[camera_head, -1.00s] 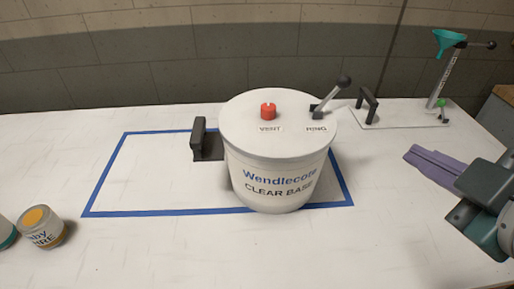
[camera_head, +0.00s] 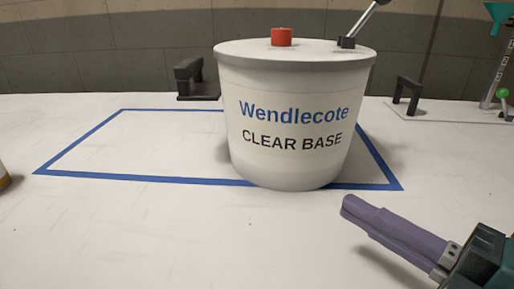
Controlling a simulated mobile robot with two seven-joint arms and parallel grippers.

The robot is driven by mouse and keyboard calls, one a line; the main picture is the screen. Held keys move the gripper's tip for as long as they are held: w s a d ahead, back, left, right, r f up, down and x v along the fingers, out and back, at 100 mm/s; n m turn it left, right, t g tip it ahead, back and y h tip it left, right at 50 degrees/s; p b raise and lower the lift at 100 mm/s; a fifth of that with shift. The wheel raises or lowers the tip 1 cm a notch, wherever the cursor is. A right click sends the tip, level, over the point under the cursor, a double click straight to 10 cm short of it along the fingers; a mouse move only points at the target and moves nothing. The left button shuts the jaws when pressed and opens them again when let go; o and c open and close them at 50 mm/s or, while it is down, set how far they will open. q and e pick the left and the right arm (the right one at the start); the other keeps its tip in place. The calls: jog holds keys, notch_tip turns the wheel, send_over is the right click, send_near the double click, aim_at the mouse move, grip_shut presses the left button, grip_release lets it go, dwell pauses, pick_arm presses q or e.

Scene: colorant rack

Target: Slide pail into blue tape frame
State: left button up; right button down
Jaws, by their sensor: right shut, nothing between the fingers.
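The white pail (camera_head: 290,165), lettered "Wendlecote CLEAR BASE", stands upright with its lid on, in the right part of the blue tape frame (camera_head: 150,179). Its base covers part of the frame's front line, right of the middle. The lid carries a red knob (camera_head: 281,37) and a grey lever (camera_head: 362,25). My right gripper (camera_head: 350,207), with purple fingers, is shut and empty at the lower right. It is apart from the pail, in front and to the right of it. My left gripper is not in view.
A black handle (camera_head: 197,79) on a dark base stands behind the frame, left of the pail. Another black handle (camera_head: 408,95) and a stand with a teal funnel (camera_head: 499,14) are at the back right. The left part of the frame is bare.

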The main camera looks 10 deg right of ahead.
aim_at(291, 112)
jog(key=x, duration=0.9)
jog(key=shift+d, duration=0.1)
jog(key=shift+w+d, duration=0.2)
jog(key=shift+w, duration=0.4)
jog(key=shift+w+d, duration=0.25)
jog(key=shift+w, duration=0.3)
jog(key=shift+w+d, duration=0.2)
jog(key=shift+w, duration=0.3)
